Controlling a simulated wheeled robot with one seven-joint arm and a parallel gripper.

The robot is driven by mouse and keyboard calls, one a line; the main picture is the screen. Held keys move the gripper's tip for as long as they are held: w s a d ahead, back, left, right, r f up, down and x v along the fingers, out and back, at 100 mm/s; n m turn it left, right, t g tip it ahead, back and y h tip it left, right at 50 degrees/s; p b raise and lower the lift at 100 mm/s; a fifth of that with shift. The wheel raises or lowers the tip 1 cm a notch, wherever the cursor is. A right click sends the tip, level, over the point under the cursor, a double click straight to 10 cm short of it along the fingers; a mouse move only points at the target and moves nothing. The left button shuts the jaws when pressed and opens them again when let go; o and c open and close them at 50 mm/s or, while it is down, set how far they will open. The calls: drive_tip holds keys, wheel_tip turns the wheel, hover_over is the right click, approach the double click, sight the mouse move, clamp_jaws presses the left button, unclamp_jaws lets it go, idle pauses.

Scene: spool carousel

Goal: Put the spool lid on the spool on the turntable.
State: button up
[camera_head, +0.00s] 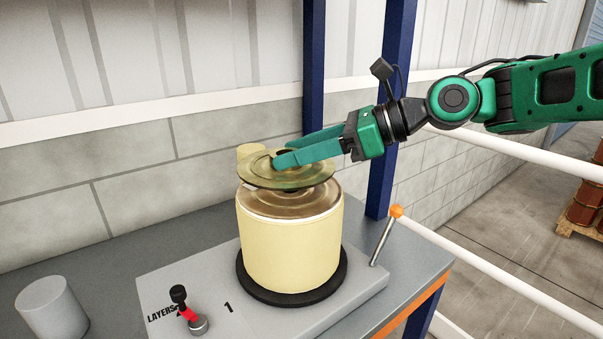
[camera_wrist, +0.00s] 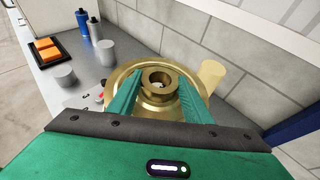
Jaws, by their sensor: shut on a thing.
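The spool lid (camera_head: 318,178) is a brass-coloured disc with a raised hub. My gripper (camera_head: 282,156) is shut on the hub and holds the lid above the spool. The lid looks slightly tilted and sits a little left of the spool's top, with a gap showing at the right. The spool (camera_head: 290,240) is a wide pale-yellow cylinder with a brownish top, standing upright on the black turntable (camera_head: 262,291). In the wrist view the lid (camera_wrist: 120,76) lies between and below my two green fingers and hides most of the spool.
A lever with a red part (camera_head: 187,311) stands on the grey base plate (camera_head: 175,272). A grey cylinder (camera_head: 52,308) is at left. An orange-tipped rod (camera_head: 385,236) rises at right. A pale cylinder (camera_wrist: 209,74) stands behind. The wrist view shows bottles (camera_wrist: 95,28) and a tray with orange blocks (camera_wrist: 46,48).

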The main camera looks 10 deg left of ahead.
sight(313, 169)
drive_tip(key=shift+w+d+f, duration=0.1)
drive_tip(key=shift+d+f, duration=0.05)
drive_tip(key=shift+f, duration=1.95)
drive_tip(key=o, duration=1.5)
drive_tip(key=shift+f, duration=0.1)
drive_tip(key=shift+d, duration=0.15)
drive_tip(key=v, duration=1.1)
drive_tip(key=shift+d+r, duration=0.25)
drive_tip(key=shift+d, duration=0.1)
